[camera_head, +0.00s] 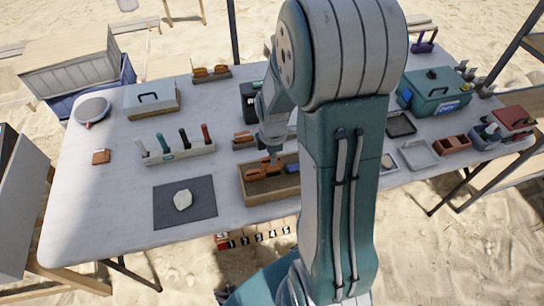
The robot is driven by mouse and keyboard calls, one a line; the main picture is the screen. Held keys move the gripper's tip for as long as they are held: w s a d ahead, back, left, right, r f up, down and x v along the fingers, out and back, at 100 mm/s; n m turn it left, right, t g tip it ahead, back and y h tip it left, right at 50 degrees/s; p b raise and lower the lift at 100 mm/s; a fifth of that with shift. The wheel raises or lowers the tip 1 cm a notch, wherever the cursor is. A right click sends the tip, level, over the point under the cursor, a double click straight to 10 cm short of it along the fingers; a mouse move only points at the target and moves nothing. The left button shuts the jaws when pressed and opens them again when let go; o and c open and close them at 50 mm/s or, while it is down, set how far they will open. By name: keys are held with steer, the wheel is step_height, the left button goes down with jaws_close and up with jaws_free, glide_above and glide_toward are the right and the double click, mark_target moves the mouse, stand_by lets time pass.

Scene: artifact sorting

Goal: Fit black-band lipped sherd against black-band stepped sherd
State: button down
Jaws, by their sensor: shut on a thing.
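My gripper (273,156) points down over a shallow tan wooden tray (270,198) near the table's front edge, right of the dark mat. It is shut on an orange-brown sherd (268,164), partly hidden by the fingers. Another orange-brown sherd (254,175) shows in the tray, close to or touching the held one; I cannot tell which. The pieces are too small for me to make out a black band, a lip or a step. My own arm hides the tray's right end.
A dark mat (170,215) with a pale stone-like piece (183,200) lies left of the tray. A rack of upright tools (178,153) stands behind the mat. A grey box (152,100) and a teal case (436,90) stand farther back. The table's front left is clear.

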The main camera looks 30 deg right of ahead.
mark_target(272, 170)
steer(key=shift+a, duration=0.15)
steer(key=shift+f, duration=2.25)
stand_by(0.4)
steer(key=c, duration=0.7)
jaws_free()
steer(key=shift+o, duration=0.2)
step_height(272, 170, up, 11)
steer(key=shift+w+r, duration=0.1)
steer(key=shift+r, duration=0.35)
